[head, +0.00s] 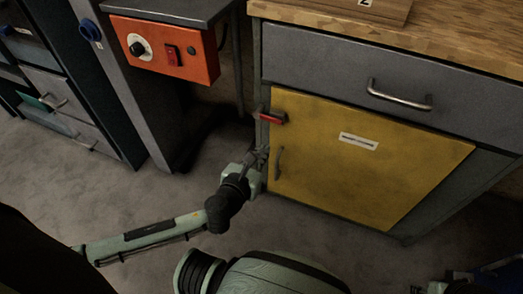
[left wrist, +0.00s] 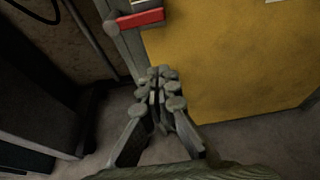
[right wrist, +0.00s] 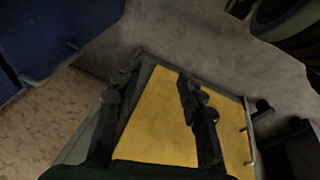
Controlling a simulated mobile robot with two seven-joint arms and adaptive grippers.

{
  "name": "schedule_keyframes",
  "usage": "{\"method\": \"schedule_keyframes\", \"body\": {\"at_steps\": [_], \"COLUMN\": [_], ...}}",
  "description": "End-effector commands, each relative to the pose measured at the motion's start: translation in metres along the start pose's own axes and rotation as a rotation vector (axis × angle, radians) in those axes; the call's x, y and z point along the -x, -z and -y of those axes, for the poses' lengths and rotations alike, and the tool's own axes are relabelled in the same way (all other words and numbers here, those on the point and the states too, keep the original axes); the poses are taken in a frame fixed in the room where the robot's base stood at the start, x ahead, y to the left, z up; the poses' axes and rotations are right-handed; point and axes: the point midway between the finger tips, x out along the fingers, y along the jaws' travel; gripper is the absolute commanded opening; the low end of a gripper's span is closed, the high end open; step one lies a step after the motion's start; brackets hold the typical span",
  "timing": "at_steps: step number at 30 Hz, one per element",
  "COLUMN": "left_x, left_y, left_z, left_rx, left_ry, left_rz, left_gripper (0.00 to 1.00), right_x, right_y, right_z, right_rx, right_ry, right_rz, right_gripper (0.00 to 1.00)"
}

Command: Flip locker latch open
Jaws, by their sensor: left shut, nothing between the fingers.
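The locker's yellow door (head: 365,180) is closed under a grey drawer and also fills the right of the left wrist view (left wrist: 220,70). The red latch (head: 272,118) lies roughly horizontal across the door's upper left edge; it shows at the top of the left wrist view (left wrist: 140,18). My left gripper (head: 262,153) is shut and empty, just below the latch beside the door's left edge. In the left wrist view its fingertips (left wrist: 160,76) are together, apart from the latch. My right gripper (right wrist: 158,72) is open, its fingers spread, with a yellow panel behind them.
A dark handle (head: 279,163) is on the door below the latch. The grey drawer (head: 380,75) above has a metal handle. An orange control box (head: 165,50) with a knob and red switch hangs to the left. Grey floor (head: 110,195) is open at the lower left.

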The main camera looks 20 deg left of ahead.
Motion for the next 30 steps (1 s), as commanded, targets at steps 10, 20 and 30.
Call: {"method": "schedule_keyframes", "body": {"at_steps": [10, 20, 30], "left_x": [-0.071, -0.056, -0.056], "left_y": [-0.005, -0.036, -0.037], "left_z": [0.001, 0.000, 0.000], "left_rx": [0.002, 0.000, 0.000], "left_ry": [0.001, 0.000, 0.000], "left_rz": [0.003, 0.000, -0.001], "left_gripper": [0.00, 0.00, 0.00], "right_x": [0.016, 0.000, -0.003], "right_y": [0.020, 0.001, 0.001], "right_z": [0.007, 0.000, 0.000], "right_rx": [0.008, 0.001, 0.001], "right_ry": [0.011, 0.001, 0.002], "right_rz": [-0.104, -0.002, -0.003], "right_gripper": [0.40, 0.40, 0.40]}}
